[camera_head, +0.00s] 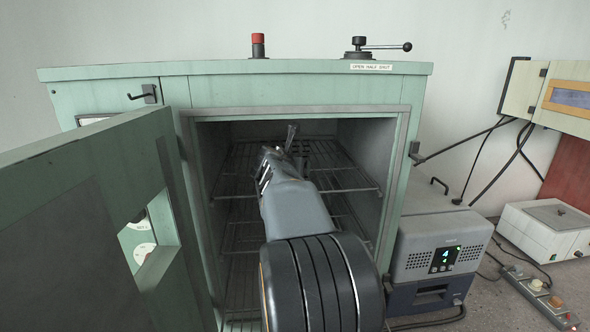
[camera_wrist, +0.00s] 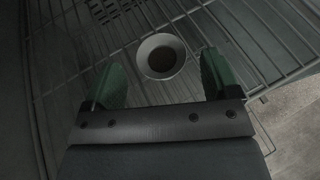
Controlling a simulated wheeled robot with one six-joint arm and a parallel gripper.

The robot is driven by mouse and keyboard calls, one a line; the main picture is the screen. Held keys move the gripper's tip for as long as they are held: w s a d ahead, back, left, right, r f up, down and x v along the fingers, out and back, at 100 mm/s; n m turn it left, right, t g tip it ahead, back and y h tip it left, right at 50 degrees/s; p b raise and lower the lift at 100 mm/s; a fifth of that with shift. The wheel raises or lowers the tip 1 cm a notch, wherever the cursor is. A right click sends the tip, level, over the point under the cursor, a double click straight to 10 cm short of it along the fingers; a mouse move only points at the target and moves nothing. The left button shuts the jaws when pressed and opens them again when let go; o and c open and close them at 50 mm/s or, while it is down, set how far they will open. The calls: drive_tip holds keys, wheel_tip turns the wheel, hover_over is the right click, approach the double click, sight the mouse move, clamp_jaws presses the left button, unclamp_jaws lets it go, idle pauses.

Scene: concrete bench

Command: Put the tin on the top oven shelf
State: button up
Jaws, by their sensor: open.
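The tin (camera_wrist: 161,57), a pale round rim with a dark inside, shows in the wrist view against the wire bars of an oven shelf. It lies between and slightly beyond my gripper's (camera_wrist: 161,80) two green fingers, which are open with a gap on each side of it. I cannot tell whether the tin rests fully on the bars. In the head view my gripper (camera_head: 285,145) is inside the oven at the level of the top wire shelf (camera_head: 340,176); the tin is hidden there.
The green oven (camera_head: 300,92) stands with its door (camera_head: 90,225) swung open at the left. Lower wire shelves (camera_head: 240,238) show beneath. A grey unit with a green display (camera_head: 443,250) stands close at the oven's right, and a white box (camera_head: 545,230) farther right.

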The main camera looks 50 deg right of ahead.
drive_tip(key=shift+v, duration=1.3)
drive_tip(key=shift+a+f, duration=0.1)
drive_tip(key=shift+a, duration=0.15)
drive_tip(key=s+a+f+m+y, duration=0.4)
drive_tip(key=a+m, duration=0.4)
drive_tip(key=a, duration=0.3)
drive_tip(key=s+a+f+m+y, duration=0.4)
drive_tip(key=a+f+m, duration=0.3)
drive_tip(key=a, duration=0.4)
drive_tip(key=s+a+f+m+g+y, duration=0.1)
drive_tip(key=s+a+f+m+y, duration=0.3)
drive_tip(key=a, duration=0.7)
wheel_tip(320, 180, down, 2)
drive_tip(key=s+m, duration=0.2)
drive_tip(key=m, duration=0.2)
drive_tip(key=shift+a+m, duration=0.2)
drive_tip(key=shift+m, duration=0.1)
drive_tip(key=shift+f, duration=0.15)
wheel_tip(320, 180, down, 4)
drive_tip(key=b, duration=0.3)
drive_tip(key=shift+w+b, duration=0.2)
drive_tip(key=shift+b, duration=0.15)
drive_tip(key=shift+c, duration=0.2)
